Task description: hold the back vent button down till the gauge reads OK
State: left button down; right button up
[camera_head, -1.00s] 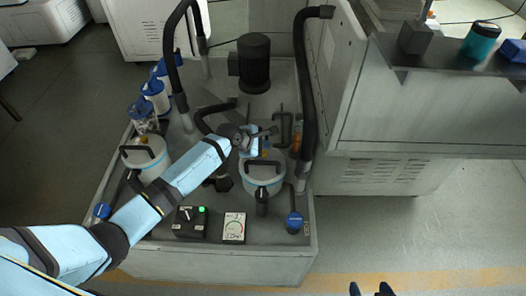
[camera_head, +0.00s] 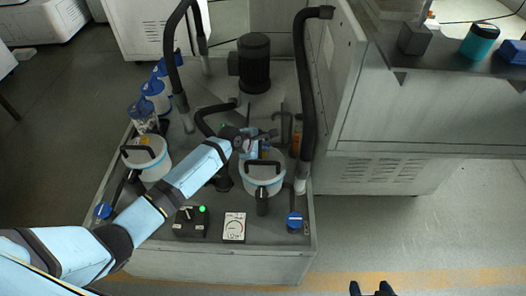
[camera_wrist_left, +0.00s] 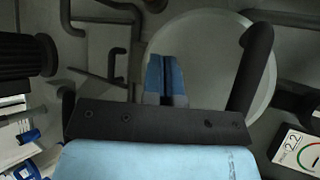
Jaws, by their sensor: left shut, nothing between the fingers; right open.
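My left gripper (camera_head: 262,151) is shut and empty, over the back part of the lid of the right-hand white canister (camera_head: 263,181). In the left wrist view its closed blue fingers (camera_wrist_left: 166,79) lie in front of the round pale lid (camera_wrist_left: 200,50), beside the lid's black handle (camera_wrist_left: 251,68). The back vent button cannot be made out; the gripper may cover it. The white gauge (camera_head: 234,232) on the deck has a dial and small figures; in the left wrist view the gauge (camera_wrist_left: 298,152) appears to read 2.2. My right gripper (camera_head: 372,290) is open at the bottom edge.
A black switch box (camera_head: 190,222) with a lit green lamp stands left of the gauge. Another lidded canister (camera_head: 146,158) stands to the left. A black motor (camera_head: 254,63) and thick black hoses (camera_head: 308,90) rise behind and to the right.

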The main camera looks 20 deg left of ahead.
pick_arm(q)
jog(key=shift+s+d+f, duration=0.1)
jog(key=shift+s+f, duration=0.1)
jog(key=shift+f, duration=0.3)
jog(key=shift+s+d+f, duration=0.1)
jog(key=shift+s+f, duration=0.05)
jog(key=shift+f, duration=0.35)
dwell(2.8)
jog(key=shift+r+p, duration=0.6)
jog(key=shift+p, duration=0.55)
jog(key=shift+r, duration=0.1)
notch_tip(320, 180, up, 5)
jog(key=p, duration=0.5)
jog(key=shift+w+a+r+p, duration=0.1)
jog(key=shift+r+p, duration=0.35)
jog(key=shift+p, duration=0.15)
